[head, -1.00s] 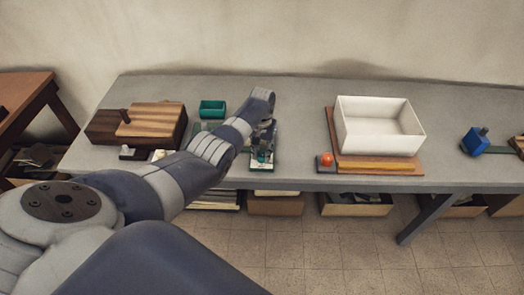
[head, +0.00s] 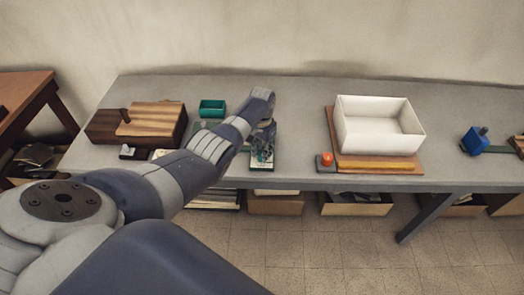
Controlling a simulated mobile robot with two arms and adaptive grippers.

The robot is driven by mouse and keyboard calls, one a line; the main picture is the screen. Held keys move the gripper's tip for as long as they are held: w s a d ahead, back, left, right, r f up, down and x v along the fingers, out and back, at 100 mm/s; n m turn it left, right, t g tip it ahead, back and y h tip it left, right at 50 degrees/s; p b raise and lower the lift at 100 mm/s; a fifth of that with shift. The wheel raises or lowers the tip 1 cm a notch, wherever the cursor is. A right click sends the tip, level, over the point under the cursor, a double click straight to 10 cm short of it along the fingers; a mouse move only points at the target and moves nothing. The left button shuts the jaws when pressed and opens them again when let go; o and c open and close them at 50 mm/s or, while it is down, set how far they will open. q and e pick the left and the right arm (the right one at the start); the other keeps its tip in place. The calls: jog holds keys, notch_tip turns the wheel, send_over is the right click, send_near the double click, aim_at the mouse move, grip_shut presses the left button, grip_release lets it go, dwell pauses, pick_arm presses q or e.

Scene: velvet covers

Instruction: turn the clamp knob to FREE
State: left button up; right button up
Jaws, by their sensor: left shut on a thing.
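My left arm reaches in from the left over the grey bench. My left gripper (head: 262,153) points down at a small green fixture on a pale base plate (head: 262,166) near the bench's front edge. The gripper is shut on a small part of this fixture, which I take to be the clamp knob. The fingers and wrist hide most of the knob, so its pointer and any FREE mark cannot be read. My right gripper is not in view.
A striped wooden box (head: 150,119) and a green tray (head: 212,107) stand to the left. A white bin (head: 380,128) on a wooden board and an orange-red button (head: 327,158) are to the right. A blue block (head: 474,141) lies far right. The bench between fixture and bin is clear.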

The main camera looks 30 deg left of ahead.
pick_arm(q)
jog(key=o, duration=1.1)
jog(key=shift+c, duration=0.2)
notch_tip(320, 180, up, 12)
